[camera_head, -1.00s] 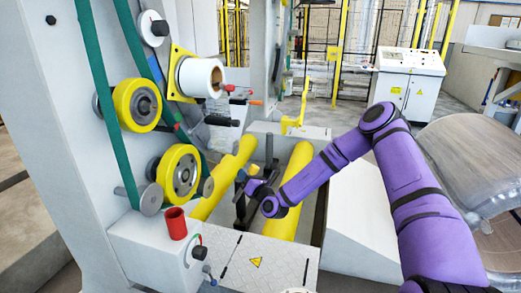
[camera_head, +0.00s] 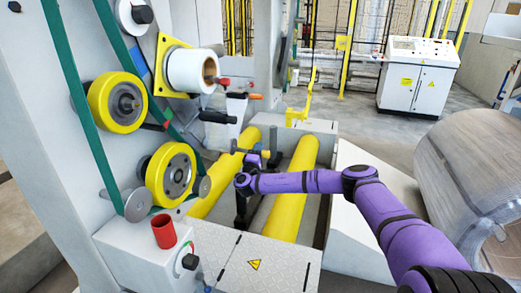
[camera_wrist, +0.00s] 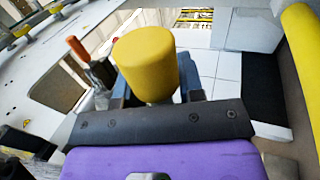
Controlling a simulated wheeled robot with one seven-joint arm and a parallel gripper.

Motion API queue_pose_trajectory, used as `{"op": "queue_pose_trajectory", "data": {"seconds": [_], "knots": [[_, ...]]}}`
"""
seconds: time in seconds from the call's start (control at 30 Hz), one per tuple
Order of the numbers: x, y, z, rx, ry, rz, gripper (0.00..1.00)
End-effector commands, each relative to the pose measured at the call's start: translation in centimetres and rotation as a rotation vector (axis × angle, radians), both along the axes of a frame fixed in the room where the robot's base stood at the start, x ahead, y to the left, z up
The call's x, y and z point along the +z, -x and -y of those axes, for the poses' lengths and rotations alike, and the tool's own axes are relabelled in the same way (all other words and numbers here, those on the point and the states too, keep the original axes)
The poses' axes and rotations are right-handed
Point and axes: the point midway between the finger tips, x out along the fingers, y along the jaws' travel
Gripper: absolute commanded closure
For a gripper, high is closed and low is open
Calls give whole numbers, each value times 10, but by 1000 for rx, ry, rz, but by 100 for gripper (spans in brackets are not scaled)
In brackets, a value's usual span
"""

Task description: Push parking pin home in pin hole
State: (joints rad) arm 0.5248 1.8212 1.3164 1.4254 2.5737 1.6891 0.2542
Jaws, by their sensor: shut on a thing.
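A yellow cylinder with a rounded top (camera_wrist: 147,65), which looks like the parking pin's head, stands between the fingers of my gripper (camera_wrist: 152,95) in the wrist view. My gripper is shut on it. In the head view my gripper (camera_head: 257,158) is small, above the bed between the two yellow rollers and close to the machine's upright. A small yellow-and-dark piece (camera_head: 240,151) shows beside it there. The pin's lower end is hidden, and I cannot make out the pin hole in either view.
Yellow rollers (camera_head: 290,190) lie on both sides under my arm. A black handle (camera_head: 218,117) and an orange-tipped lever (camera_head: 255,97) stick out from the upright; the orange tip also shows in the wrist view (camera_wrist: 75,46). A wrapped coil (camera_head: 475,170) stands at right.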

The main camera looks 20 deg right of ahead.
Motion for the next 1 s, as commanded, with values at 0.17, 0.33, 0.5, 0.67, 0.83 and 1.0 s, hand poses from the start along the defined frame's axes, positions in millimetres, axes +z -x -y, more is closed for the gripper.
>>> {"op": "queue_pose_trajectory", "data": {"seconds": [0.17,0.33,0.5,0.67,0.83,1.0], "knots": [[0,0,1,-2,-1,3,100],[0,0,1,-2,-2,1,100],[0,-2,-4,-2,-1,2,100],[0,-9,-14,-2,-2,3,100],[0,-17,-26,-1,-1,1,100],[0,-25,-36,-1,-2,2,100]]}}
